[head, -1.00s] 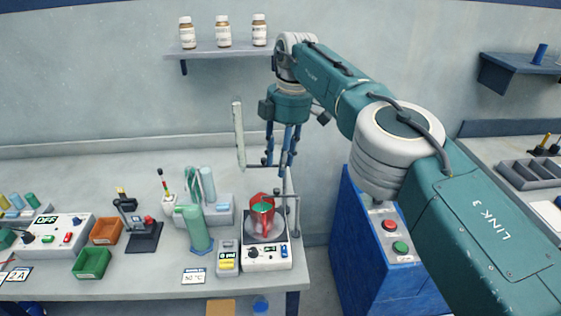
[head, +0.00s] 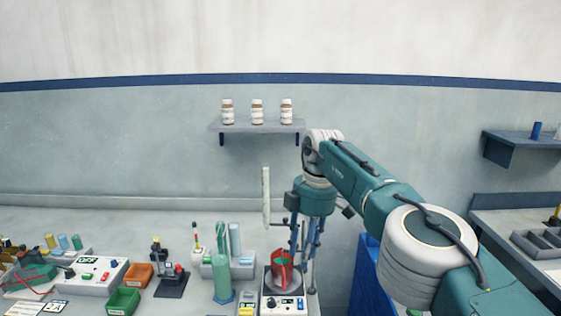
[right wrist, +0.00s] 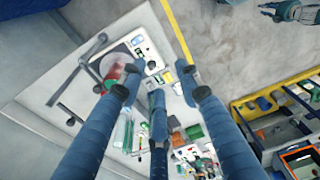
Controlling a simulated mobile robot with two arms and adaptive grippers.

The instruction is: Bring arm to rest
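My right arm comes in from the right in the head view. Its gripper (head: 303,250) hangs fingers-down beside the hotplate at the bench's right end. In the right wrist view the blue fingers (right wrist: 158,96) stand spread apart with nothing between the tips, so it is open and empty. A red vessel (head: 281,266) with green inside stands on the hotplate (head: 284,303), close to the gripper in the picture. My left gripper does not show in the head view. A teal and blue part (right wrist: 285,10) at the right wrist view's upper edge may be it, cut off and too small to read.
A wall shelf (head: 213,127) with three white-labelled bottles is behind the arm. A pale upright strip (head: 266,196) stands near the gripper. A green cylinder (head: 221,279), orange bin (head: 138,275) and green bin (head: 123,301) lie left. A blue cabinet (head: 364,275) is right of the bench.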

